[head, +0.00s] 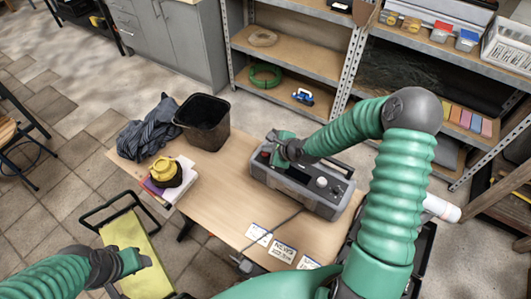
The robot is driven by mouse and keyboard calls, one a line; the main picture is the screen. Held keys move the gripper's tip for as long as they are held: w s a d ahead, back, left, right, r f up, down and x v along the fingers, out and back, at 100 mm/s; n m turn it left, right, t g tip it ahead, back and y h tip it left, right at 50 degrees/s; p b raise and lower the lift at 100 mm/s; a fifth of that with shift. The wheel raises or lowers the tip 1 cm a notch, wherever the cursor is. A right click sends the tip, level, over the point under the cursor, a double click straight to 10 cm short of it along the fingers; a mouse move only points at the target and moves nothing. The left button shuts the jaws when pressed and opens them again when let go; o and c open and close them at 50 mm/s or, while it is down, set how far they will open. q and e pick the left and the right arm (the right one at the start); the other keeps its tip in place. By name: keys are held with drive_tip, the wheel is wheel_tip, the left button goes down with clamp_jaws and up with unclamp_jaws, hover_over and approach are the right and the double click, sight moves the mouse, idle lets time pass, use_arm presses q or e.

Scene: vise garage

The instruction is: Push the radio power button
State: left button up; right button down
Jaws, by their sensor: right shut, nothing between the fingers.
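The grey radio (313,196) lies on the wooden table, with a handle at its back and a white knob (321,182) on its top. My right gripper (278,160) is over the radio's left end, shut and empty, with its tip low at the radio's top. I cannot tell whether it touches the radio. The power button cannot be made out; my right gripper covers part of the left end. My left gripper (139,262) is at the lower left, away from the table, above a yellow platform. I cannot tell whether its jaws are open.
Metal shelves (300,62) stand behind. The table's middle is clear.

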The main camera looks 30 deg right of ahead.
sight(267, 155)
drive_tip(key=shift+f, duration=0.2)
drive_tip(key=shift+f, duration=0.45)
idle(0.5)
drive_tip(key=shift+r, duration=0.1)
drive_tip(key=shift+r+p, duration=0.75)
drive_tip(key=shift+p, duration=0.15)
wheel_tip(267, 155, up, 5)
drive_tip(key=p, duration=0.5)
drive_tip(key=shift+r, duration=0.1)
drive_tip(key=shift+s+a, duration=0.1)
idle(0.4)
